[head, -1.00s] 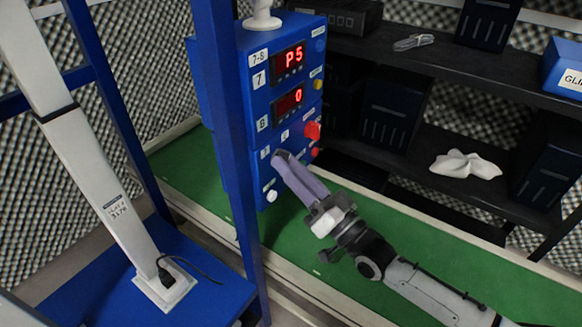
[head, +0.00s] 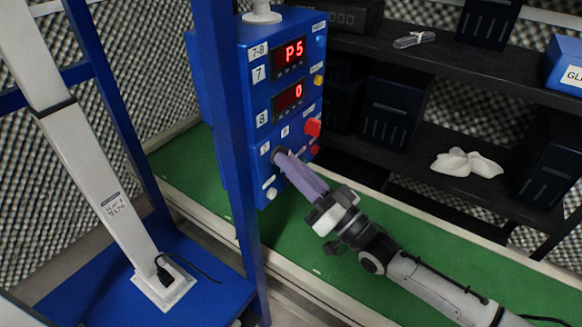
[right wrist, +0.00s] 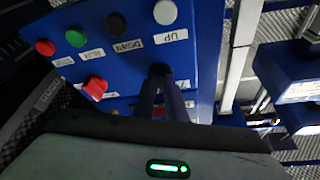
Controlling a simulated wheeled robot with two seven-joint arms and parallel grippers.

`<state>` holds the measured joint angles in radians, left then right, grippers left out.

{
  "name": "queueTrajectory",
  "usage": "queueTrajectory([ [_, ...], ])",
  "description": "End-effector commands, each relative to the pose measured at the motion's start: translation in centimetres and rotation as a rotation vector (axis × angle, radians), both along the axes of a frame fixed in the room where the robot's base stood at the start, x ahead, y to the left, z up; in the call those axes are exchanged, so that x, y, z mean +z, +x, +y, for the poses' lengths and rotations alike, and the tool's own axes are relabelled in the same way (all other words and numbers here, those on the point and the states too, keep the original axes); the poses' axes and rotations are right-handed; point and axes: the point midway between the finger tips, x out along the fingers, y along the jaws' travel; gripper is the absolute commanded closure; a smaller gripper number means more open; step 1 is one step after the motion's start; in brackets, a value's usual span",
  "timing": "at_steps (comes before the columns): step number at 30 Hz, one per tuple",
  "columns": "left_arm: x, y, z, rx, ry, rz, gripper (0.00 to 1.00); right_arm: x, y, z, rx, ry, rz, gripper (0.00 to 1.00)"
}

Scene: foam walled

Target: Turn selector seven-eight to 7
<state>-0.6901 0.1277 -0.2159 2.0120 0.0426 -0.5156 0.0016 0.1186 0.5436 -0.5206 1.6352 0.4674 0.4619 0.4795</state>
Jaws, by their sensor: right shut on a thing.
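A blue control box (head: 262,100) stands behind a blue post, with red displays (head: 289,51) reading P5 and 0 and labels 7-8, 7 and 8. My right gripper (head: 283,157) reaches from the lower right, its fingers shut on a dark selector knob (head: 277,154) low on the box front. The right wrist view shows the dark knob (right wrist: 160,71) between the fingertips. Small labels sit beside the knob in the head view. The fingers partly cover the knob, and I cannot tell which way it points. My left gripper is out of view.
A red knob (head: 313,127) and a white button (head: 271,193) are close to the fingers. The blue post (head: 237,150) stands just left of the box. Dark shelves (head: 440,75) stand behind on the right. The green surface (head: 300,240) below is clear.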

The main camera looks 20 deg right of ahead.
Motion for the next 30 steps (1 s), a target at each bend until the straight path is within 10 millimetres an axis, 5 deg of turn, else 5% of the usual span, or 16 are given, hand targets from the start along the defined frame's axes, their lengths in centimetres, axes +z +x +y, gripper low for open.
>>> queueTrajectory([
  [30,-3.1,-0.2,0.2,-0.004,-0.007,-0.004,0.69,-0.1,0.4,-0.6,0.001,-0.658,-0.512,1.0],
])
